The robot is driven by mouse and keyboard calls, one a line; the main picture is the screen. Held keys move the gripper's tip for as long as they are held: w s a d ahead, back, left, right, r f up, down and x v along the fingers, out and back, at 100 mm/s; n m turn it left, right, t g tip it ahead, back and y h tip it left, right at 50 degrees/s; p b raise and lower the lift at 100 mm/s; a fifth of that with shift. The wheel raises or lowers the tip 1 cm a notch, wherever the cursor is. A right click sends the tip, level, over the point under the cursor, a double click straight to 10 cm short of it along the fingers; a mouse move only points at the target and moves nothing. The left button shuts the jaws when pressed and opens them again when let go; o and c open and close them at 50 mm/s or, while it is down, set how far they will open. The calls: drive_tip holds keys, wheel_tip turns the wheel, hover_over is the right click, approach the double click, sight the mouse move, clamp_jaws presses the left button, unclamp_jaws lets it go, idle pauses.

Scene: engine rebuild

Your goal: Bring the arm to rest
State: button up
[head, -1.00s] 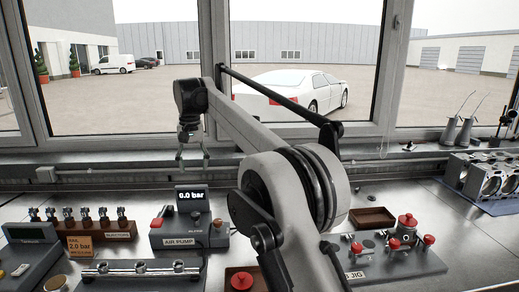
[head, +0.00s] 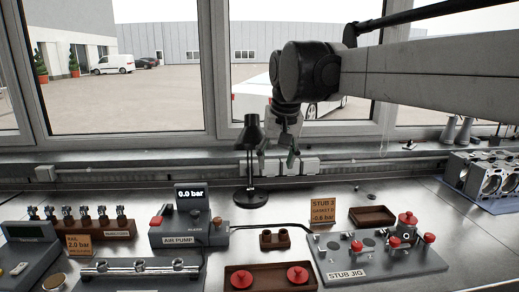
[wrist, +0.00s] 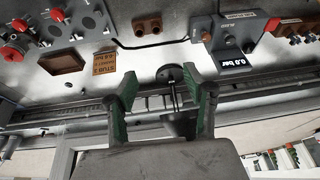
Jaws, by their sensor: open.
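My gripper (head: 277,163) hangs from my grey arm in front of the window, above the back of the bench, with its fingers pointing down. In the wrist view the two green-lined fingers (wrist: 158,80) are spread apart with nothing held between them. The black desk lamp (head: 251,160) stands close to the left of my gripper in the head view. Its round base (wrist: 170,72) shows between the fingers in the wrist view, beyond the tips. I cannot tell how far the gripper is from the lamp.
The air pump (head: 190,238) reads 0.0 bar. The stub jig (head: 372,262) with red knobs stands at right, near a brown tray (head: 371,216). A tray with two red caps (head: 270,284) lies in front. The engine block (head: 490,178) sits at far right.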

drive_tip(key=s+d+f+t, duration=0.1)
drive_tip(key=s+d+f, duration=0.4)
drive_tip(key=s, duration=0.4)
drive_tip(key=s+d+f+m+t, duration=0.1)
drive_tip(key=s+d+f, duration=0.4)
drive_tip(key=s, duration=0.4)
drive_tip(key=s+d+f+t+h, duration=0.1)
drive_tip(key=s+d+f, duration=0.4)
drive_tip(key=s+f, duration=0.2)
drive_tip(key=shift+s+d+f+b, duration=0.35)
drive_tip(key=shift+s+d, duration=0.05)
drive_tip(key=shift+s, duration=0.75)
